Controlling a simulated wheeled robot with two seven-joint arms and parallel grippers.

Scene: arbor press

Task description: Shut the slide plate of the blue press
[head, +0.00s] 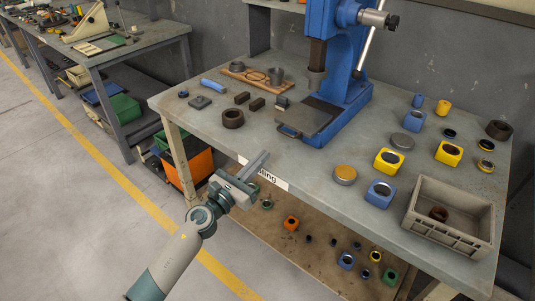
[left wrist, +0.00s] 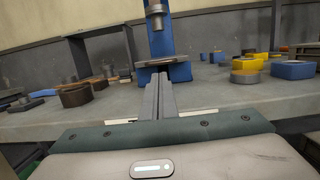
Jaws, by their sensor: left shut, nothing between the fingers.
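The blue press (head: 345,75) stands on the workbench, and its column also shows in the left wrist view (left wrist: 160,35). Its grey slide plate (head: 305,117) sticks out from the base toward the front edge of the bench, with a small handle (head: 289,131) on its front end. My left gripper (head: 264,156) is shut and empty. Its fingertips are at the bench's front edge, short of the handle and apart from it. In the left wrist view the shut fingers (left wrist: 161,84) point toward the press. My right gripper is not in view.
Left of the plate are a dark ring (head: 233,118), dark blocks and a wooden board (head: 252,77) with metal parts. To the right lie a yellow-topped disc (head: 345,175), yellow and blue blocks and a grey crate (head: 450,238). The bench front between gripper and plate looks clear.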

